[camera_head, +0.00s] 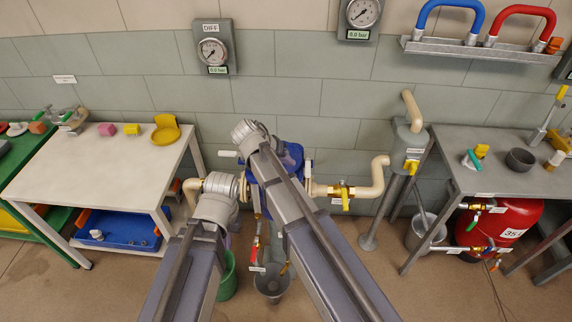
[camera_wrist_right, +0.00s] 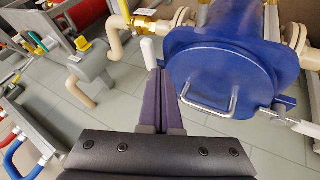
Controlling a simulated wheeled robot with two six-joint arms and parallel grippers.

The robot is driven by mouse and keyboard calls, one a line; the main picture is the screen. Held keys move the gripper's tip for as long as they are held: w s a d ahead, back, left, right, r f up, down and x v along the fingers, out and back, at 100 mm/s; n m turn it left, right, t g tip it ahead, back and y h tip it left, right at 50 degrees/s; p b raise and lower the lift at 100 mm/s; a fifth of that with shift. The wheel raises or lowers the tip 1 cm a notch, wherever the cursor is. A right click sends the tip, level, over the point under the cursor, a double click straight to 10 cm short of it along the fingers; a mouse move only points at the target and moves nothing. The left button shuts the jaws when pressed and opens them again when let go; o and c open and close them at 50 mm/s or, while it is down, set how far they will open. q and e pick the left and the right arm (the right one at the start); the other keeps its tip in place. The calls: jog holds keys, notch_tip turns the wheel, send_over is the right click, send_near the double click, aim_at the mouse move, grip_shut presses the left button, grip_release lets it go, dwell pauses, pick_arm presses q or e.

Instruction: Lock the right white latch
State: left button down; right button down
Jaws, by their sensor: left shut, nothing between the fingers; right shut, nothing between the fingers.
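The blue round vessel (camera_head: 291,158) stands mid-view against the wall, mostly behind my right arm. In the right wrist view its blue lid (camera_wrist_right: 220,70) with a metal handle fills the upper right. A white latch (camera_wrist_right: 148,50), on the vessel's right side, stands upright just left of my right gripper's purple fingertips (camera_wrist_right: 160,73). The fingers are shut and empty; I cannot tell whether they touch it. Another white latch (camera_wrist_right: 300,126) lies at the lid's other side. It also shows in the head view (camera_head: 228,153). My left gripper (camera_head: 236,222) is shut, low beside the vessel, mostly hidden by its wrist.
A beige pipe with a yellow valve (camera_head: 343,192) runs right from the vessel. A white table (camera_head: 110,165) stands left, a grey table (camera_head: 500,178) right, with a red tank (camera_head: 510,222) beneath. Buckets stand on the floor, including a green one (camera_head: 228,275).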

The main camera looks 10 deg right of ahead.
aim_at(308, 165)
jog(key=b+x, duration=0.4)
jog(key=x, duration=0.2)
jog(key=shift+d+f, duration=0.15)
jog(key=shift+f, duration=0.1)
